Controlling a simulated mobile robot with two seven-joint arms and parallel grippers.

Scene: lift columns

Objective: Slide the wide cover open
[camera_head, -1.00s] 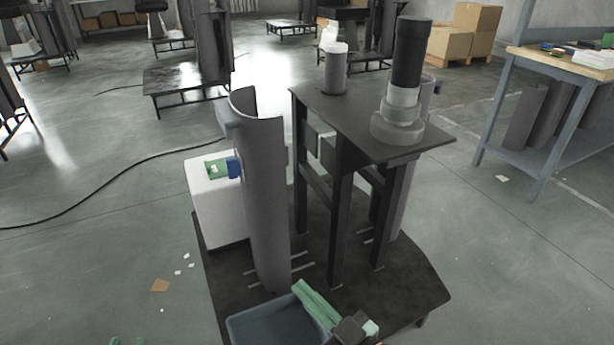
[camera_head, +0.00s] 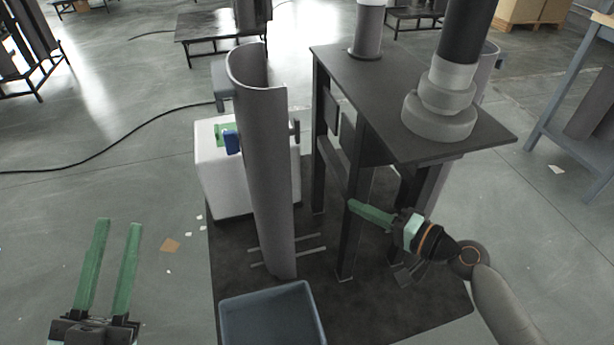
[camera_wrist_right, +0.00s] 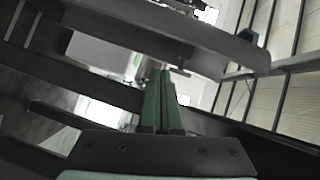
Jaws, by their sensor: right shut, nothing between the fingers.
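A tall grey curved cover (camera_head: 268,170) stands upright left of the dark column frame, apart from it. A small dark knob (camera_head: 295,130) sticks out on its right side. A second grey curved panel (camera_head: 489,62) stands behind the frame, mostly hidden; I cannot tell for certain which is the wide one. My right gripper (camera_head: 352,206) is shut and empty at the frame's front leg, right of the near cover. Its green fingers (camera_wrist_right: 163,75) lie together among dark bars in the right wrist view. My left gripper (camera_head: 118,224) is open and empty over the floor at lower left.
The dark frame (camera_head: 345,75) carries a stepped grey and black column (camera_head: 440,100) and a smaller cylinder (camera_head: 367,35). A blue-grey bin (camera_head: 315,325) sits in front. A white box (camera_head: 215,185) with green and blue items stands behind the cover. Left floor is mostly open.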

